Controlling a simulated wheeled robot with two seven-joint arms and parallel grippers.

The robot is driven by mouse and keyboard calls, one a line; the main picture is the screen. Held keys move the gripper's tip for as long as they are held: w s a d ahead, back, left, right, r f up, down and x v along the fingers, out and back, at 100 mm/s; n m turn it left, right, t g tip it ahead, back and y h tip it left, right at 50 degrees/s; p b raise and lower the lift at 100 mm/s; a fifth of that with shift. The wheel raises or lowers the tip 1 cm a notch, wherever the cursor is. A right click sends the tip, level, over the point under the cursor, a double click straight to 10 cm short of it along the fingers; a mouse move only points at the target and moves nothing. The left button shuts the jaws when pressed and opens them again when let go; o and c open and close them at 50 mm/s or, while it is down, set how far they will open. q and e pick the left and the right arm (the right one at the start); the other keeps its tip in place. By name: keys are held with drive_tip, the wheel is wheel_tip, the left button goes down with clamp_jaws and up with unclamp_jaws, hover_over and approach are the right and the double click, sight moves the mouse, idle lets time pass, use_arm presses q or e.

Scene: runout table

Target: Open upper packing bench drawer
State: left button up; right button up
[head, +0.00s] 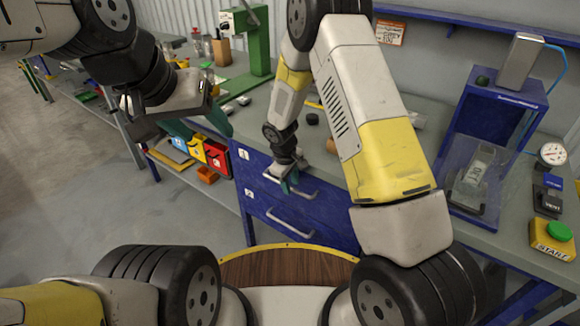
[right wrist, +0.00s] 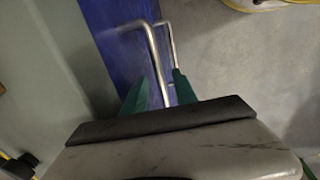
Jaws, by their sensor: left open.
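The blue packing bench drawer unit has an upper drawer (head: 251,172) marked 1 and a lower drawer (head: 262,205) marked 2. Both look closed. The upper drawer's metal bar handle (head: 306,193) is partly covered by my right gripper (head: 289,183). In the right wrist view, the green fingers of my right gripper (right wrist: 159,94) stand apart, with a handle bar (right wrist: 155,60) between them. I cannot tell whether either finger touches it. My left gripper (head: 197,124) is open and empty, in the air left of the drawers.
The lower handle (head: 290,223) is just below. Coloured bins (head: 203,151) sit on a shelf left of the drawers. Open floor (head: 90,165) lies at left.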

drive_tip(key=shift+f, duration=0.3)
drive_tip(key=shift+c, duration=0.2)
clamp_jaws()
drive_tip(key=shift+w+r, duration=0.1)
idle(1.0)
